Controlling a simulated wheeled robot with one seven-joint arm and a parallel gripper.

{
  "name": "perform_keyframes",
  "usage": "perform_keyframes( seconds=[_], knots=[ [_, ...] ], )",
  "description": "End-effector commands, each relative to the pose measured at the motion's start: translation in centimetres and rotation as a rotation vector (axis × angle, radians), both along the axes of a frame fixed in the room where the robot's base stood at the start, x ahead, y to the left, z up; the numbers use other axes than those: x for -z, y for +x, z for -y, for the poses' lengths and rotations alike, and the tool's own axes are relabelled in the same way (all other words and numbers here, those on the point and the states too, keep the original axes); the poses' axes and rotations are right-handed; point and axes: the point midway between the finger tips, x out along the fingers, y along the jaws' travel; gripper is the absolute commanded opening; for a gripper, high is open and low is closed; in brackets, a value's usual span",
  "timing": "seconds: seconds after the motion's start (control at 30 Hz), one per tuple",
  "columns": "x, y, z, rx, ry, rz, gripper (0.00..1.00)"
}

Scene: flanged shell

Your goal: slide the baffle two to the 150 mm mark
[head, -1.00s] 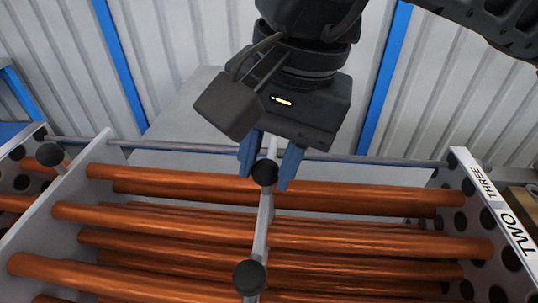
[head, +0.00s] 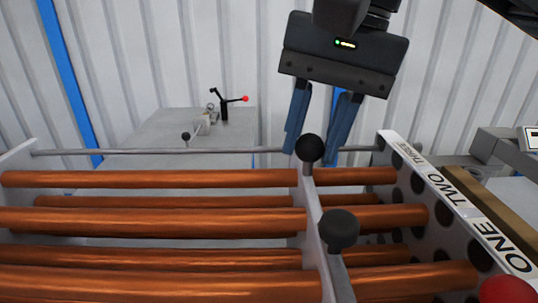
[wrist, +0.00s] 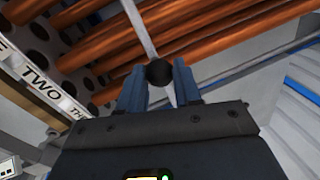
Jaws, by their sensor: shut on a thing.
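A thin grey baffle plate (head: 312,222) stands across the copper tubes, with a black ball knob (head: 309,148) at its far end and a second black knob (head: 340,229) nearer. I take it for baffle two, but no number shows on it. My gripper (head: 312,157) comes down from above with its blue fingers on either side of the far knob, shut on the baffle at that end. In the wrist view the knob (wrist: 159,72) sits between the fingers. The finger contact is partly hidden. No 150 mm mark is readable.
A perforated end plate (head: 405,190), its top strip marked ONE, TWO, THREE, stands close to the baffle's right. A grey rod (head: 170,152) runs along the far side. Copper tubes (head: 150,220) stretch left to another plate (head: 18,160). A red ball (head: 508,290) is at lower right.

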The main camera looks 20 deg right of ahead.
Motion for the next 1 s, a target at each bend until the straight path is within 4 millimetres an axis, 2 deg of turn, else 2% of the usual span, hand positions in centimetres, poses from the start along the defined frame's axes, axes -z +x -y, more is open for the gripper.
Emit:
perform_keyframes(
  seconds=[0.2,0.5,0.53,0.8,1.0],
  knots=[
    [0.04,-0.56,1.3,0.0,-0.001,-0.002,0.0],
    [-0.02,-0.65,1.51,0.001,-0.006,-0.004,0.0],
    [-0.02,-0.65,1.51,0.001,-0.006,-0.004,0.34],
    [-0.02,-0.59,1.41,0.001,-0.004,-0.003,0.58],
    [-0.05,-0.57,1.36,0.001,-0.002,-0.002,0.58]
  ],
)
